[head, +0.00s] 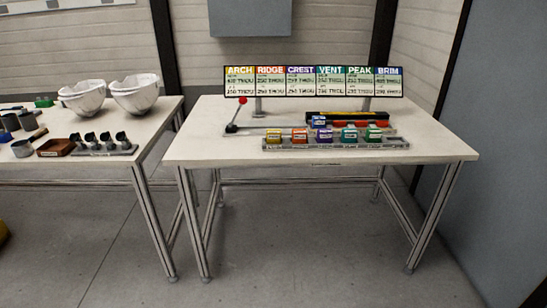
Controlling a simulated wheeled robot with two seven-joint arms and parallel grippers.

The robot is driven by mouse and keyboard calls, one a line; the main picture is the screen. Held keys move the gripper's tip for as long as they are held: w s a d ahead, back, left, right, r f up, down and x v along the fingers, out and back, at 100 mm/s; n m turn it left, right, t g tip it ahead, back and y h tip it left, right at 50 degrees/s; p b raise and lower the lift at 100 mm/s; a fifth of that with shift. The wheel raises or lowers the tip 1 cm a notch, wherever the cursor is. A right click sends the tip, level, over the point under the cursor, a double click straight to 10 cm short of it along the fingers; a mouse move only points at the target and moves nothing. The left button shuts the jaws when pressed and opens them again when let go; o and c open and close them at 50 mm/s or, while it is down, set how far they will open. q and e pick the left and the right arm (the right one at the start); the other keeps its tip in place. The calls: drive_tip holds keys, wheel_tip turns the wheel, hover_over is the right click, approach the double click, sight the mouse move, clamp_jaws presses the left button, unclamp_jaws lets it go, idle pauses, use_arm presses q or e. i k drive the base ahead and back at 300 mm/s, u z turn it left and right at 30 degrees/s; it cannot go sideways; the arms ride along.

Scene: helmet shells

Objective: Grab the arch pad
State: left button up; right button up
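A small yellow block (273,137) sits at the left end of a grey rack (335,145) on the right-hand table. Its colour matches the yellow ARCH heading on the sign (240,71) behind; the block's own label is too small to read. An orange-red block (299,136), a purple block (324,135), a teal block (349,134) and a green block (374,133) stand to its right in the same row. Neither of my grippers is in view.
A blue block (319,122) stands behind the row, by a dark tray (360,117). A red-knobbed lever (242,101) rises left of the row. The right-hand table (205,140) has bare front corners. The left table (150,123) holds white shells (134,95) and several cups.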

sight(274, 136)
drive_tip(key=u, duration=0.7)
drive_tip(key=i, duration=0.5)
drive_tip(key=u, duration=0.75)
drive_tip(key=i, duration=1)
drive_tip(key=z, duration=0.8)
drive_tip(key=i, duration=0.7)
drive_tip(key=z, duration=0.75)
